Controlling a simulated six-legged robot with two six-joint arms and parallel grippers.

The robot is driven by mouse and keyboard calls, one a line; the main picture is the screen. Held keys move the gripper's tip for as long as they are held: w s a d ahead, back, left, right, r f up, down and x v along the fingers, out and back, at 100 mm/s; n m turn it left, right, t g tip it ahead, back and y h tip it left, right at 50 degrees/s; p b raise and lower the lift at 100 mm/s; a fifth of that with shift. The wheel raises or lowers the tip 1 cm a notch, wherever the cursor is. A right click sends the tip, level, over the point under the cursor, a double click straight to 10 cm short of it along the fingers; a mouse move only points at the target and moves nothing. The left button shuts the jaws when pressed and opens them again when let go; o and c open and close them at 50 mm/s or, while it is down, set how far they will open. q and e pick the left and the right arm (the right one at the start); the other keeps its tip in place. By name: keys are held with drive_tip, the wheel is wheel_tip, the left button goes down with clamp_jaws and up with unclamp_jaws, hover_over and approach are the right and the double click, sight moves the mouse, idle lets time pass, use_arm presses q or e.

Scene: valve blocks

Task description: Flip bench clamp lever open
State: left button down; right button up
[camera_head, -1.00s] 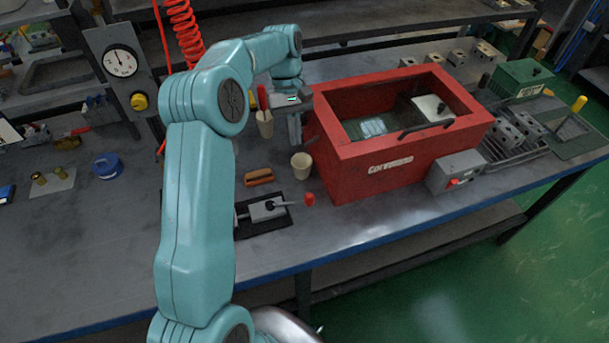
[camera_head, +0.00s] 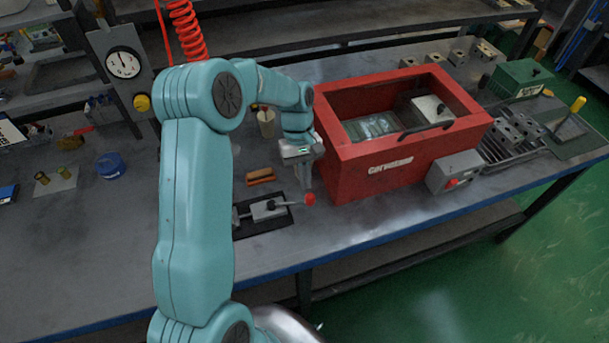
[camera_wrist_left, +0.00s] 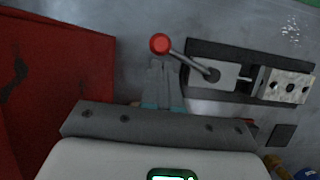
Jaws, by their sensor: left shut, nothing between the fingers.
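The bench clamp (camera_head: 265,208) is a grey metal piece on a dark plate near the table's front edge. Its lever ends in a red ball knob (camera_head: 309,199) that points right. In the left wrist view the red knob (camera_wrist_left: 160,43) and the clamp (camera_wrist_left: 240,76) show clearly, with the lever slanting between them. My left gripper (camera_head: 304,186) is shut and empty, just behind and above the knob; in the left wrist view its fingers (camera_wrist_left: 163,72) are close to the knob. I cannot tell whether they touch it. My right gripper is not in view.
A red open-topped box (camera_head: 375,165) stands close to the right of my left gripper. An orange-brown block (camera_head: 260,176) lies behind the clamp.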

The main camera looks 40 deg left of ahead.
use_arm(q)
drive_tip(key=shift+d+r, duration=0.1)
drive_tip(key=shift+s+d+m+g, duration=0.1)
drive_tip(key=shift+d+m+g, duration=0.05)
drive_tip(key=shift+m, duration=0.45)
drive_tip(key=shift+s+d+m+g, duration=0.1)
drive_tip(key=shift+d+m+g, duration=0.05)
drive_tip(key=shift+m, duration=0.45)
